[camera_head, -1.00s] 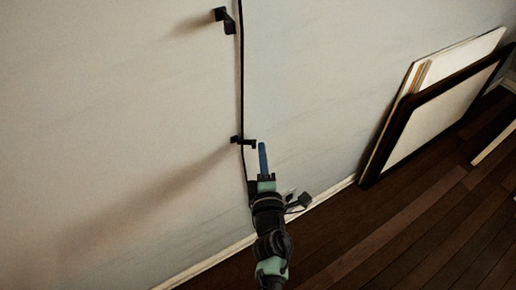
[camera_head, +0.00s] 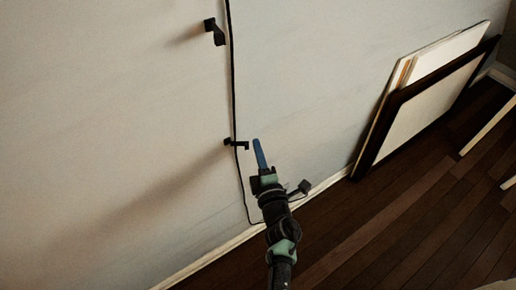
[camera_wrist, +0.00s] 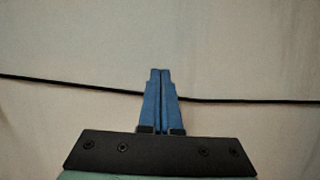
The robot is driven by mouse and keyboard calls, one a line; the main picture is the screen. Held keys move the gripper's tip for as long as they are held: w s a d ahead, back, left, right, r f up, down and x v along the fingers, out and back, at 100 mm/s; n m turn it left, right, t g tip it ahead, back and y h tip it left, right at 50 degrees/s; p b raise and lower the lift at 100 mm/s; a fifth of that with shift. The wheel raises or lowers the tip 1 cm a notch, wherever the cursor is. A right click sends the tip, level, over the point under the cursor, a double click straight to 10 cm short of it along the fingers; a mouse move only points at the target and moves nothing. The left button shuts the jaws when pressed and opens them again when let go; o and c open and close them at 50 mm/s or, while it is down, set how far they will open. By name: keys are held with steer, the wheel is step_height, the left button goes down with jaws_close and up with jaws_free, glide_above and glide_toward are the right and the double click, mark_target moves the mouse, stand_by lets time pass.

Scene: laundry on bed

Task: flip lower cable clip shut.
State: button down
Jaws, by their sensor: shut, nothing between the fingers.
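The lower cable clip (camera_head: 236,143) is a small black piece on the wall, with an arm sticking out to the right. A thin black cable (camera_head: 233,90) runs down the wall through it. I cannot tell whether the clip is open or shut. My gripper (camera_head: 257,142) has blue fingers, shut and empty, just right of the clip with a small gap in the picture. In the wrist view my gripper (camera_wrist: 161,72) points at the wall, and the cable (camera_wrist: 60,82) crosses behind the fingers. No clip shows there.
An upper black clip (camera_head: 215,32) is higher on the wall, left of the cable. A black item (camera_head: 304,187) is low by the baseboard, right of my arm. Framed panels (camera_head: 425,100) lean on the wall at right. The wall to the left is clear.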

stand_by(0.8)
steer(key=s+d+p, duration=0.1)
steer(key=s+d, duration=0.1)
steer(key=s, duration=1.1)
steer(key=shift+p, duration=0.4)
steer(key=shift+w+r, duration=0.1)
steer(key=shift+w, duration=0.05)
